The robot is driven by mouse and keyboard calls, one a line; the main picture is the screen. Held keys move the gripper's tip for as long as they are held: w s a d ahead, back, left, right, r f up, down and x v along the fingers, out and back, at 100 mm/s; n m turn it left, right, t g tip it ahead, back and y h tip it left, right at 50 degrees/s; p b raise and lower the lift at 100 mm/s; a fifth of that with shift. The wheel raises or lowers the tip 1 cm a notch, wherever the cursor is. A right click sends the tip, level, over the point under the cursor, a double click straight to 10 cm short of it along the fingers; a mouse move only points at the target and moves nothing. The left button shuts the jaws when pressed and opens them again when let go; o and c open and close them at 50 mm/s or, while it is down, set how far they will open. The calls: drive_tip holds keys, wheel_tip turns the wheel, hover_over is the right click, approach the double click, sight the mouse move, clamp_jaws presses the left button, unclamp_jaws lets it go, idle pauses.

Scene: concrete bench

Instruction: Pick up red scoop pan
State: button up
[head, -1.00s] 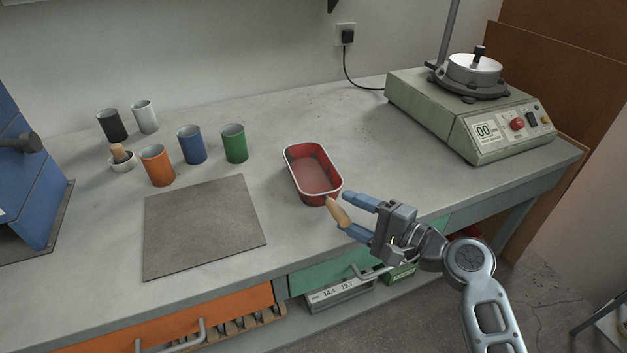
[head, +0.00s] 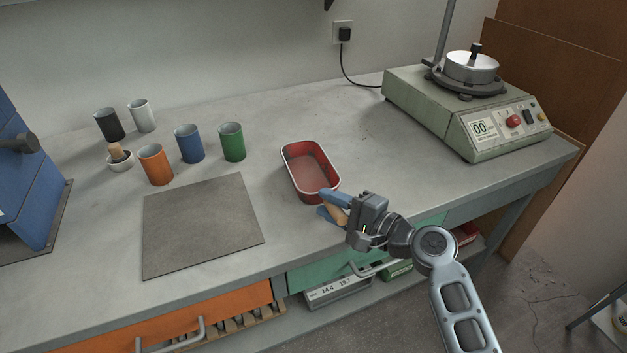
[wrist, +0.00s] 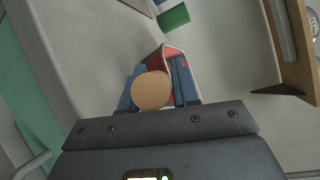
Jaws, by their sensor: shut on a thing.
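The red scoop pan (head: 311,172) is a rectangular red tray with a pale rim and a wooden handle (head: 336,213) at its near end. It rests on the bench near the front edge. My gripper (head: 331,204) is shut on the handle, with blue fingers on either side of it. In the wrist view the round end of the handle (wrist: 151,91) sits between the fingers, and part of the red pan (wrist: 172,52) shows beyond. The fingers hide part of the handle.
Black, white, orange (head: 156,165), blue (head: 189,144) and green (head: 232,142) cups and a mortar (head: 119,160) stand at left. A grey mat (head: 203,226) lies left of the pan. A pale green machine (head: 467,110) stands at right. The bench behind the pan is clear.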

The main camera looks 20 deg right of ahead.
clamp_jaws()
